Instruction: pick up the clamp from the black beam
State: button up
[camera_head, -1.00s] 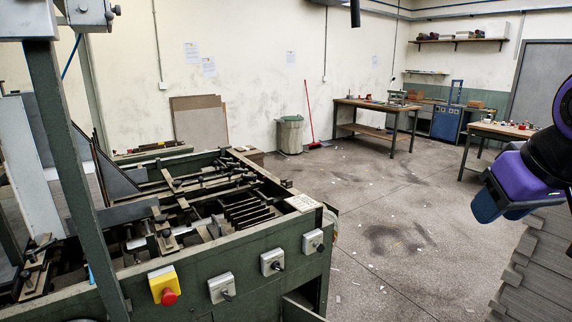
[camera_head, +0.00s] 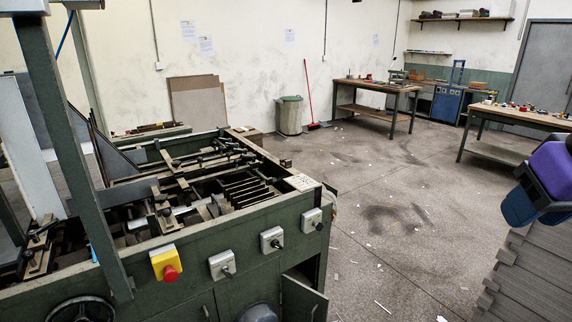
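The green greyboard feeder (camera_head: 240,222) fills the left and middle of the head view. Dark beams and rods cross its open top, with small clamp-like blocks on them. One such block (camera_head: 164,208) sits near the middle of the top, and more dark fittings (camera_head: 228,147) sit towards the back. I cannot tell which piece is the clamp or which bar is the black beam. My gripper is not in view; only a purple and blue part of my arm shows at the right edge, well apart from the feeder.
A green upright post (camera_head: 75,150) stands in front of the feeder's left side. A red stop button (camera_head: 170,272) and grey switch boxes (camera_head: 271,240) project from its front. A small door (camera_head: 302,300) hangs open below. Stacked grey boards (camera_head: 530,275) stand at right. The floor between is mostly clear.

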aim_at(287, 163)
jog(key=i+l+u, duration=0.4)
jog(key=i, duration=0.25)
jog(key=i+l+u, duration=0.35)
jog(key=i+l, duration=0.2)
jog(key=l, duration=0.15)
jog(key=i+l+u, duration=0.4)
jog(key=l, duration=0.4)
jog(key=i, duration=0.05)
